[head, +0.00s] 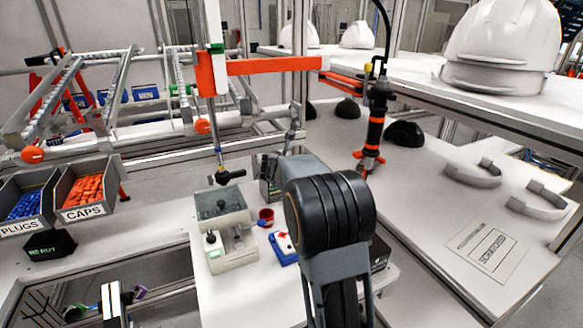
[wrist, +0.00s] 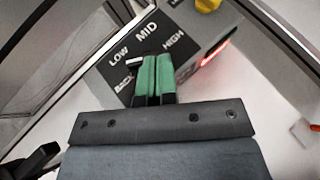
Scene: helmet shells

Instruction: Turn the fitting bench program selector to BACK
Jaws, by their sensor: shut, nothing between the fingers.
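The program selector box (wrist: 185,32) shows in the wrist view, a grey box with a black face lettered LOW, MID, HIGH and BACK. BACK is at the lower left, partly beside my fingers. My gripper (wrist: 155,62) has green finger pads pressed together, with nothing between them. The fingertips are over the middle of the black face, and I cannot tell whether they touch it. A small white-ended piece (wrist: 135,64) shows just left of the fingertips, between LOW and BACK; it may be the pointer. The rest of the knob is hidden. In the head view my arm hides the gripper.
A red lit strip (wrist: 215,52) is on the box's right side, with a yellow part (wrist: 207,5) above. In the head view, a grey fixture (head: 222,262), a red cup (head: 266,216) and a blue-and-white box (head: 283,247) stand left of my arm. Bins (head: 85,212) are farther left.

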